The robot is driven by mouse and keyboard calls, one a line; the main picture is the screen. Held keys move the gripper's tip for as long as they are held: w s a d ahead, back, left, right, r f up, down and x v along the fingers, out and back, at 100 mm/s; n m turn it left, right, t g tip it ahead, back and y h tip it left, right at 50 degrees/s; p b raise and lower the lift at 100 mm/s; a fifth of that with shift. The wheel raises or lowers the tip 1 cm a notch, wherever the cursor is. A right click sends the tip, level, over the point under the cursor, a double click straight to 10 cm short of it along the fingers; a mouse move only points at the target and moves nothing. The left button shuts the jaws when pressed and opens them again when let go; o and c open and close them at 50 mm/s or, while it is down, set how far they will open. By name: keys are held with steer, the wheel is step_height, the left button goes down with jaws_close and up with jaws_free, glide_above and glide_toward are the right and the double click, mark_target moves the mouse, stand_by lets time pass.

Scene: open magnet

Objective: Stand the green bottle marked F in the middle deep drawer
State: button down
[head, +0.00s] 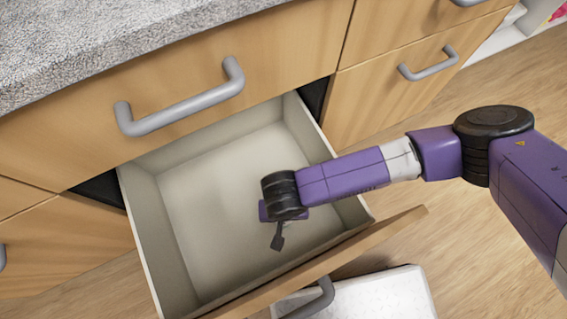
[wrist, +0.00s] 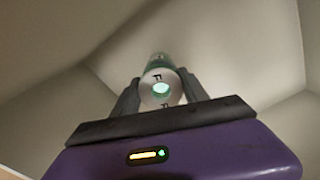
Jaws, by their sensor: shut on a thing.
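The middle deep drawer (head: 195,215) is pulled open in the head view, and its inside looks empty apart from my arm. My gripper (head: 277,243) is over the front right part of the drawer. In the wrist view my gripper (wrist: 160,95) is shut on the green bottle marked F (wrist: 158,76), with one finger on each side. The bottle's white top with the letter F faces the camera, and its green body points away toward the pale drawer inside. In the head view the bottle is hidden by my arm. I cannot tell whether its base touches the drawer floor.
The drawer's wooden front (head: 330,262) stands below my arm. A grey countertop (head: 90,40) and a closed drawer with a grey handle (head: 180,105) lie above and behind. A white object (head: 385,298) is on the floor beyond the drawer front. The drawer's left part is clear.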

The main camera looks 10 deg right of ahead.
steer(key=shift+f+b, duration=0.9)
steer(key=shift+f, duration=1.4)
steer(key=c, duration=0.6)
jaws_free()
step_height(320, 180, up, 12)
steer(key=p, duration=0.5)
